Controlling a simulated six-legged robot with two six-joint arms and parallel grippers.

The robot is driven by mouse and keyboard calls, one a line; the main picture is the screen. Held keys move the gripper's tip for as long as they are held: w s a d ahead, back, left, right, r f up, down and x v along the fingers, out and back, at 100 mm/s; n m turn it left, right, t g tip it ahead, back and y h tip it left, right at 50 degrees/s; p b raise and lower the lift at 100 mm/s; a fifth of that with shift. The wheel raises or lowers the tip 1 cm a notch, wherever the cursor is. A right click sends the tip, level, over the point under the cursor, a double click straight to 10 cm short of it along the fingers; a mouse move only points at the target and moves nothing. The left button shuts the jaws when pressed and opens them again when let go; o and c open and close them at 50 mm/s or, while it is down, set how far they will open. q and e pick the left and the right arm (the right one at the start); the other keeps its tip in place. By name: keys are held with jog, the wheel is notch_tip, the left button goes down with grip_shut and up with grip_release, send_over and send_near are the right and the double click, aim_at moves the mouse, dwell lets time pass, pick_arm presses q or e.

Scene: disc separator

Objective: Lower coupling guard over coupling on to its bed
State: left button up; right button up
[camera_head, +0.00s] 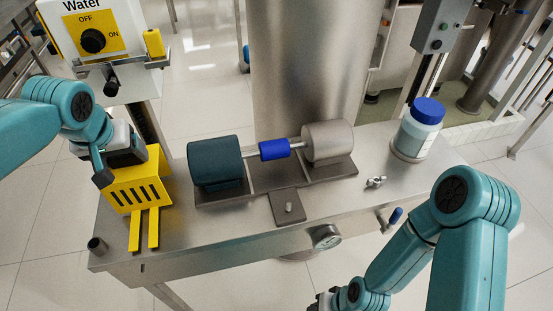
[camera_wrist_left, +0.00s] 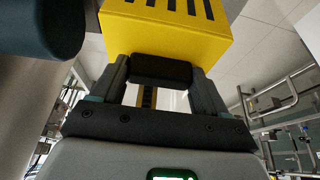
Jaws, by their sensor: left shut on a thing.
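The yellow coupling guard (camera_head: 122,196) has dark slots and two flat yellow strips extending from its lower edge. It is at the left end of the bench, left of the blue coupling (camera_head: 274,150). My left gripper (camera_head: 104,165) is shut on the guard's black handle (camera_wrist_left: 160,69); the yellow guard body (camera_wrist_left: 165,30) also shows in the left wrist view. I cannot tell whether the guard touches the bench. The coupling sits uncovered on a shaft above the dark bed (camera_head: 268,182), which has a front tab with a stud (camera_head: 289,208). My right gripper (camera_head: 322,301) is partly cut off at the bottom edge.
The dark blue motor (camera_head: 215,162) stands between guard and coupling, with a grey cylinder (camera_head: 328,141) right of the coupling. A small metal wing-shaped part (camera_head: 376,182) and a blue-capped jar (camera_head: 418,130) are on the bench's right. A large steel column (camera_head: 312,70) rises behind.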

pick_arm(q)
jog(key=shift+r+p, duration=1.9)
jog(key=shift+r, duration=0.8)
jog(key=shift+f, duration=0.1)
